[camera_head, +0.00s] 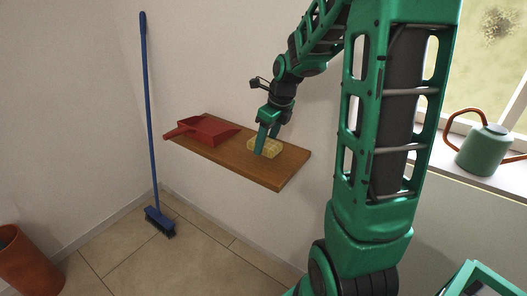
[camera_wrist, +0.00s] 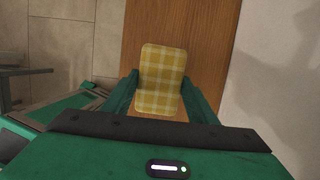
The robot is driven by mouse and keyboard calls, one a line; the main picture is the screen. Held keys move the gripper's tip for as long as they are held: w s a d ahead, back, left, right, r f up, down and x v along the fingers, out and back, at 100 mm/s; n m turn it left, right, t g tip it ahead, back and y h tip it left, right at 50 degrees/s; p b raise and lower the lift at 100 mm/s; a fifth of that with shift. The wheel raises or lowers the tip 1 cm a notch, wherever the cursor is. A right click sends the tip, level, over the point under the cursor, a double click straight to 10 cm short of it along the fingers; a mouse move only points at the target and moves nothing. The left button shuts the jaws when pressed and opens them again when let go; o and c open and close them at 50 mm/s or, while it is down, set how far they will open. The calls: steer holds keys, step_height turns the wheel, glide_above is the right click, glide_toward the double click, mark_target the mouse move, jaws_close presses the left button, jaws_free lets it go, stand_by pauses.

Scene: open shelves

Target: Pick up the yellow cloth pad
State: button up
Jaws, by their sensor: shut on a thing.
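The yellow cloth pad (camera_head: 266,147) has a checked pattern and lies at the wooden shelf (camera_head: 285,172), right of its middle. My gripper (camera_head: 264,143) reaches down to it from above. In the wrist view, the pad (camera_wrist: 162,72) sits between the two green fingers of my gripper (camera_wrist: 161,98), which are shut on its sides. The pad's near end is close to the gripper body. I cannot tell whether the pad is touching the shelf or slightly above it.
A red dustpan (camera_head: 207,130) lies on the left part of the shelf. A blue broom (camera_head: 150,120) leans at the wall on the left. An orange bin (camera_head: 28,262) stands at lower left. A green watering can (camera_head: 484,150) stands on the window sill.

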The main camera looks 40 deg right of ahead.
steer(key=s+a+r, duration=0.5)
steer(key=a+r, duration=0.1)
steer(key=a, duration=0.4)
steer(key=shift+r, duration=0.2)
